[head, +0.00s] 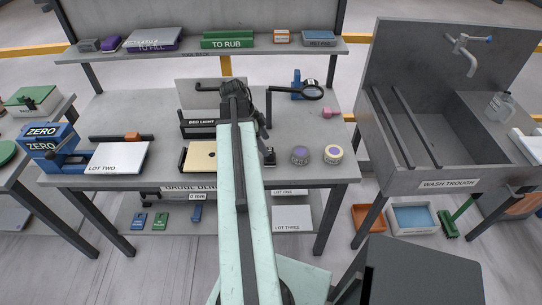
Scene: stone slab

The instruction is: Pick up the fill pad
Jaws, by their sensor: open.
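My gripper (236,90) is dark and sits at the far end of my pale green arm, over the back middle of the bench (85,125). I take it as open; its fingertips are small and hard to make out. No object is labelled as the fill pad. A small purple block (110,44) lies on the tool rack (195,52) at the upper left, beside a purple tray (152,46) marked TO FILL; it may be the fill pad, but I cannot tell for sure. My gripper is right of this block and apart from it.
The rack also holds a grey block (88,45), a green TO RUB tray (227,43) and a blue tray (319,42). The bench holds a magnifier (312,92), a bed light (199,122), a white LOT TWO slab (117,158) and two round rolls. A wash trough (447,185) stands right.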

